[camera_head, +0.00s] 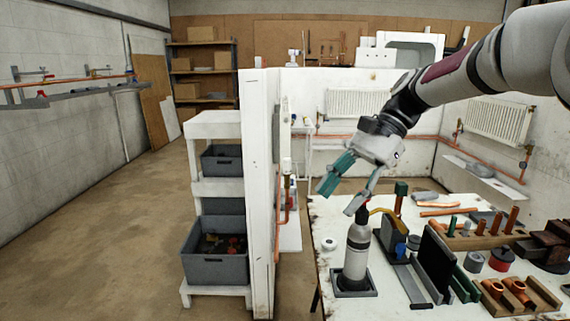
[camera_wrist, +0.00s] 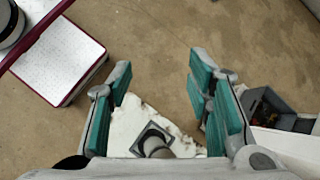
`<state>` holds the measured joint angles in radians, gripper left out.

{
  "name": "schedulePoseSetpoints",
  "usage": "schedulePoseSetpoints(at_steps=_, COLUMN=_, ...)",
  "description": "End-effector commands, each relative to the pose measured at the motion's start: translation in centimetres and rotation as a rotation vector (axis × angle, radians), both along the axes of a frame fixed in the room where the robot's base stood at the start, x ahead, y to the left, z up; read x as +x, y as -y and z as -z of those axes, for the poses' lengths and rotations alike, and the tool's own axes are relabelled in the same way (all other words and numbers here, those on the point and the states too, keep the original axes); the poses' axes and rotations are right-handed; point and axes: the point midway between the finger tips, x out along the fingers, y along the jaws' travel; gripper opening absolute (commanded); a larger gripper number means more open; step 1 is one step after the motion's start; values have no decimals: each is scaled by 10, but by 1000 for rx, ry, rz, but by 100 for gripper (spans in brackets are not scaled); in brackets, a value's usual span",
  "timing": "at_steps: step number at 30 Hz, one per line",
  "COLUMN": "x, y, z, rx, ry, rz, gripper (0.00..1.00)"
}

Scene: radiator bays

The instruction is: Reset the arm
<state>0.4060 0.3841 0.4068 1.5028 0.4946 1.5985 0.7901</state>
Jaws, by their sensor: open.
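My arm reaches in from the right in the head view, bent down towards the worn white workbench (camera_head: 335,215). My gripper (camera_head: 342,194) is open and hangs above the bench's left end. In the wrist view my gripper (camera_wrist: 160,85) shows its two teal-padded fingers spread wide, with only floor between the tips. A grey and white bottle (camera_head: 357,252) with a dark top stands upright in a square dark tray (camera_head: 354,291), just below the gripper. The bottle also shows between the finger bases in the wrist view (camera_wrist: 156,146).
The bench's right side is crowded with a dark upright plate (camera_head: 434,262), wooden racks (camera_head: 480,238) and copper pieces. A white partition (camera_head: 258,180) stands left of the bench, beside a shelf with grey bins (camera_head: 215,268). Open floor (camera_head: 110,240) lies at left.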

Motion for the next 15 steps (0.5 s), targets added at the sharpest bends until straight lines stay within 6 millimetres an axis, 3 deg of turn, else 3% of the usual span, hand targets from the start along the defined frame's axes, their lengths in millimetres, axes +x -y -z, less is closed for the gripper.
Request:
schedulePoseSetpoints(at_steps=1, x=-18, y=-3, z=-7, rx=-50, ry=47, rz=-29, gripper=46)
schedulePoseSetpoints(at_steps=8, x=-87, y=5, z=-18, rx=-242, ry=259, rz=-170, gripper=46)
schedulePoseSetpoints(at_steps=15, x=-160, y=29, z=-26, rx=-413, ry=472, rz=-337, gripper=46)
